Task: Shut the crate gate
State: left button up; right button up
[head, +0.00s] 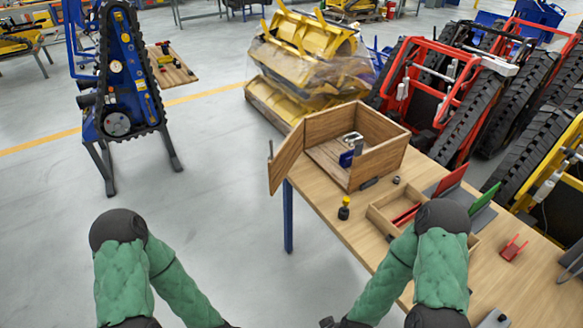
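The wooden crate (377,164) stands on the far left part of the workbench, with its top open. Its gate (286,161) is swung open at the crate's left side and sticks out past the table's edge, with a thin dark upright pin or handle at its outer end. A blue and metal item (350,151) sits inside the crate. My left gripper (229,325) barely shows at the bottom edge, below and left of the bench, far from the gate. My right gripper (335,322) is mostly cut off at the bottom edge, also apart from the crate. Their fingers cannot be made out.
The floor left of the bench is clear. Tracked machines stand behind it.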

aim_at(279, 163)
jog(key=j+z, duration=0.1)
jog(key=z, duration=1.35)
jog(key=i+j, duration=0.1)
jog(key=j, duration=0.3)
jog(key=i+j, duration=0.15)
jog(key=j, duration=0.25)
jog(key=i+j, duration=0.1)
jog(key=j, duration=0.3)
jog(key=i+j, duration=0.15)
jog(key=j, duration=0.25)
jog(key=i+j, duration=0.1)
jog(key=j, duration=0.3)
jog(key=i+j, duration=0.15)
jog(key=j, duration=0.25)
jog(key=i+j, duration=0.1)
jog(key=j, duration=0.3)
jog(key=i+j, duration=0.15)
jog(key=j, duration=0.25)
jog(key=z, duration=0.05)
